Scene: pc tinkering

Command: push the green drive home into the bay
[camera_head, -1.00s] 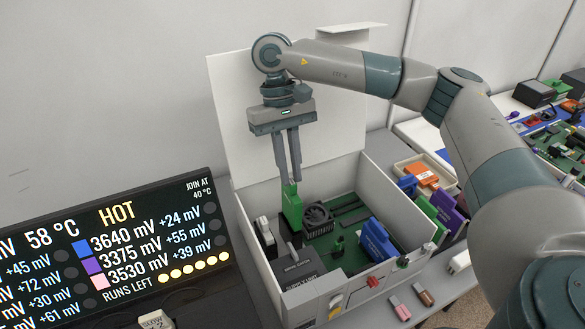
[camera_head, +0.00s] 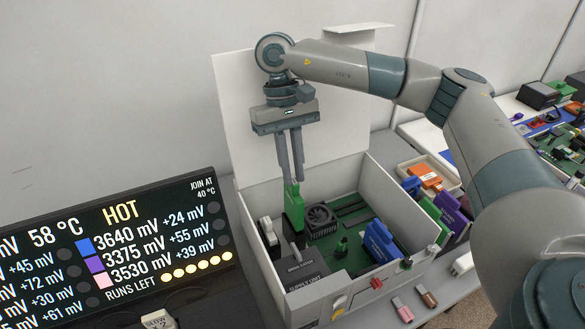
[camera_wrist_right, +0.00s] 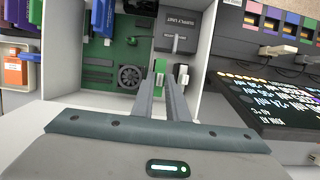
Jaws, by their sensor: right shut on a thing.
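The green drive (camera_head: 294,209) stands upright inside the open white case (camera_head: 340,165), beside the fan cooler and behind the supply unit. My right gripper (camera_head: 292,180) points down into the case and is shut on the drive's top end. The drive also shows between the fingertips in the right wrist view (camera_wrist_right: 159,67). The bay under the drive is hidden, so I cannot tell how deep the drive sits. My left gripper is not in view.
The fan (camera_head: 320,220), the grey supply unit (camera_head: 300,268) and a blue module (camera_head: 380,240) are in the case. A display (camera_head: 120,255) reading HOT stands to the left. A tray (camera_head: 408,172) with coloured modules lies to the right.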

